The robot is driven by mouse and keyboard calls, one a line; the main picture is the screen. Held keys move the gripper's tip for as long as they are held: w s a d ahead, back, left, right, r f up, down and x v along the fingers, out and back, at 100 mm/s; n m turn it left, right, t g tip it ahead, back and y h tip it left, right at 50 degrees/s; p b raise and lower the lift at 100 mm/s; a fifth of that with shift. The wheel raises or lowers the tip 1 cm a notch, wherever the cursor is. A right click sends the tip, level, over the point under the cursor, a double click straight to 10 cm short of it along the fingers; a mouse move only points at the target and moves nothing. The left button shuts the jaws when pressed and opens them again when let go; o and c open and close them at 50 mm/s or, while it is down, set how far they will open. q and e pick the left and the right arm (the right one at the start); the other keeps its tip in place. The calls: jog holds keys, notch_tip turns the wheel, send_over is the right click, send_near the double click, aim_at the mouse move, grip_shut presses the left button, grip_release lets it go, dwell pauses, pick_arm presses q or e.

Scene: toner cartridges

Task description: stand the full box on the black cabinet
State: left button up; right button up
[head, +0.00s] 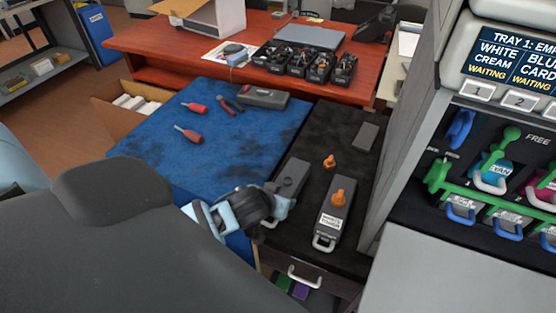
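The black cabinet (345,125) stands in the middle of the head view, to the right of the blue-topped bench. A dark grey box (338,198) with a white label, an orange knob on top and a pale handle at its near end is on the cabinet top. A second dark grey box (292,175) is at the cabinet's left edge. My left gripper (250,210), black with pale blue parts, is at this box's near end and partly covers it. Contact and finger opening cannot be made out. My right gripper is not in view. Which box is full does not show.
An orange knob (329,161) and a flat grey block (365,138) are farther back on the cabinet. The blue mat (215,145) holds red-handled tools and a grey case. A printer (410,120) with coloured cartridges rises close on the right.

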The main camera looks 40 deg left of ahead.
pick_arm(q)
jog(key=shift+f, duration=0.45)
jog(key=o, duration=1.5)
jog(key=shift+r, duration=0.1)
jog(key=o, duration=0.3)
jog(key=v, duration=0.6)
jog(key=shift+s+r+p, duration=0.2)
jog(key=shift+p, duration=0.2)
jog(key=shift+s+d+r, duration=0.1)
jog(key=shift+s+r, duration=0.2)
jog(key=shift+s, duration=0.15)
